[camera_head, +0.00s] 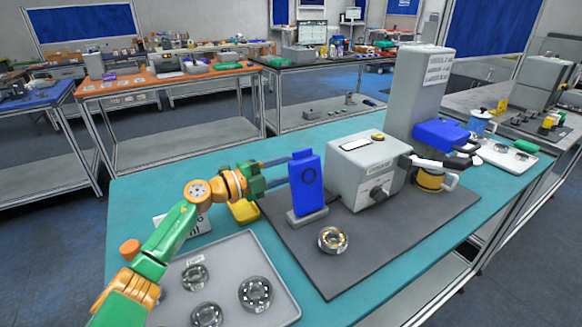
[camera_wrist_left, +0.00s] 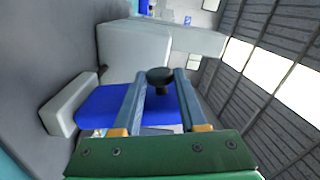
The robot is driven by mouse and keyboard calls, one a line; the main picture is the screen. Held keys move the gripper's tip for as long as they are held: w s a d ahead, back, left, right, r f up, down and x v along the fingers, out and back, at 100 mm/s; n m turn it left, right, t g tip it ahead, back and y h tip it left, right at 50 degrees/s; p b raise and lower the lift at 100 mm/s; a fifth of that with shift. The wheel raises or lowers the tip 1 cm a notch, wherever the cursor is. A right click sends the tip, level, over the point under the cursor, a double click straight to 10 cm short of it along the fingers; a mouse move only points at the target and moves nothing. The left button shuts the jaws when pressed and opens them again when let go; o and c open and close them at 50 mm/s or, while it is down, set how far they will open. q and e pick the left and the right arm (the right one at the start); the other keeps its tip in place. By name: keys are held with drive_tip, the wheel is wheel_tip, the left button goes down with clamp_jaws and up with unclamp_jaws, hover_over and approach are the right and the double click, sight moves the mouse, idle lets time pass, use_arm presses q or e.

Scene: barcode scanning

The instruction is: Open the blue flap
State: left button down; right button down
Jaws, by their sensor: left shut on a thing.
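In the left wrist view, the flap (camera_wrist_left: 105,106) lies below the fingers. There the left gripper (camera_wrist_left: 160,77) has its two fingers on either side of a dark round knob (camera_wrist_left: 159,75) and is shut on it. The knob is hidden in the head view. My right gripper is not in view.
A grey machine box (camera_head: 366,170) stands right of the flap, with a tall grey column (camera_head: 420,90) behind. A metal ring part (camera_head: 333,240) lies in front on the mat (camera_head: 390,240). A grey tray (camera_head: 225,280) with several round parts is beneath my left arm.

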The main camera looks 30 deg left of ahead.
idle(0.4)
use_arm(q)
drive_tip(key=shift+s+d+r+m+p, duration=0.35)
drive_tip(key=shift+d+r+m+p, duration=0.3)
drive_tip(key=shift+p, duration=0.25)
drive_tip(key=shift+s+d+m, duration=0.15)
drive_tip(key=shift+m, duration=0.2)
drive_tip(key=shift+f, duration=0.15)
